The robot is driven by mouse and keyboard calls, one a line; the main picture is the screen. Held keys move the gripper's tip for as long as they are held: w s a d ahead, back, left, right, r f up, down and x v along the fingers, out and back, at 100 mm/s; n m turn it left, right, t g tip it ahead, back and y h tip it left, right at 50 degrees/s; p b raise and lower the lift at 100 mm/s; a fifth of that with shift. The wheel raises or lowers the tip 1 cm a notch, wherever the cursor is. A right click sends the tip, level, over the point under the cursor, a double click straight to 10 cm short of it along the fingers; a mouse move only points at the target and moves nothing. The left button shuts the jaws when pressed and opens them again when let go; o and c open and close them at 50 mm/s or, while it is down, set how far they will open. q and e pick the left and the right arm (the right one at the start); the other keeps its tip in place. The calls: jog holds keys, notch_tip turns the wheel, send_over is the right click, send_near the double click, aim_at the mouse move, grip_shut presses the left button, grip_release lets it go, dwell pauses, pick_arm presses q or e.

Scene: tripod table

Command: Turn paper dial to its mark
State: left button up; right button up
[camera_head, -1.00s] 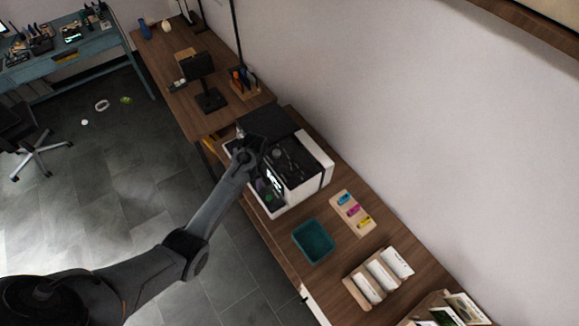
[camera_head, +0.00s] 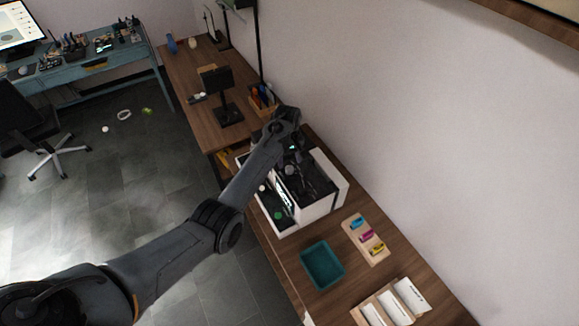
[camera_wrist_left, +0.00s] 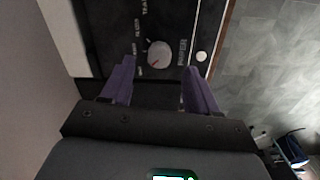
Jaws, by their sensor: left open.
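The dial (camera_wrist_left: 158,53) is a round pale grey knob with a red pointer line, on a black panel (camera_wrist_left: 105,30) with white lettering around it, in the left wrist view. The red line lies toward the knob's lower left. My right gripper is not in view.
A white round button (camera_wrist_left: 201,56) sits beside the dial. A teal tray (camera_head: 322,264), a wooden holder (camera_head: 378,256) with coloured pieces and a rack of white packs (camera_head: 395,302) stand nearer on the table. A black stand (camera_head: 226,98) is beyond the printer.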

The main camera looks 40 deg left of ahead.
aim_at(290, 168)
pick_arm(q)
jog(key=shift+f, duration=2.15)
jog(key=shift+c, duration=0.4)
jog(key=c, duration=1)
